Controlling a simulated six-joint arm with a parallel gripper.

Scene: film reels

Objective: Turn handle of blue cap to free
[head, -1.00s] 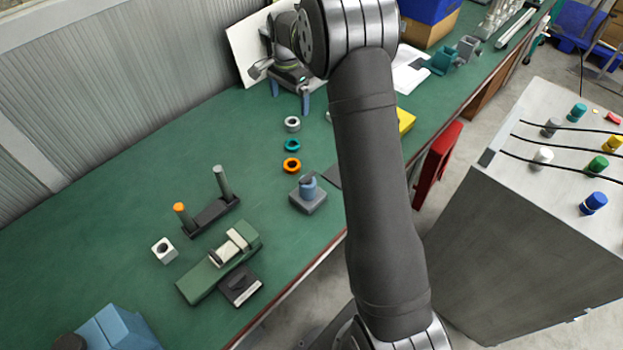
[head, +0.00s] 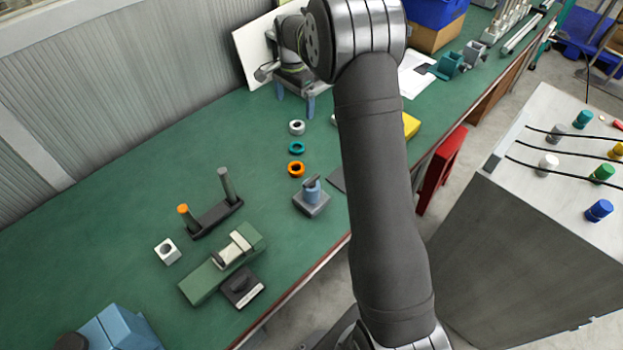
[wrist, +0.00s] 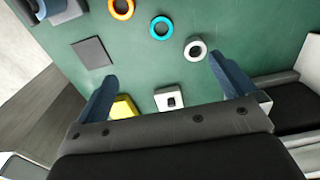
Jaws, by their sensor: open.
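A blue cap (head: 311,195) with a dark grey bar handle (head: 312,182) across its top stands on a square grey block (head: 311,206) near the bench's front edge, left of my forearm. In the wrist view that grey block (wrist: 66,11) is cut off at the top left corner, and the handle cannot be made out there. My gripper (head: 295,97) is at the back of the bench, well beyond the block.
Orange (head: 296,169), teal (head: 296,148) and white (head: 297,127) rings lie in a row between my gripper and the block. A green vise-like fixture (head: 224,264) and a two-post stand (head: 215,215) sit left. A grey cabinet (head: 520,230) with coloured caps stands right.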

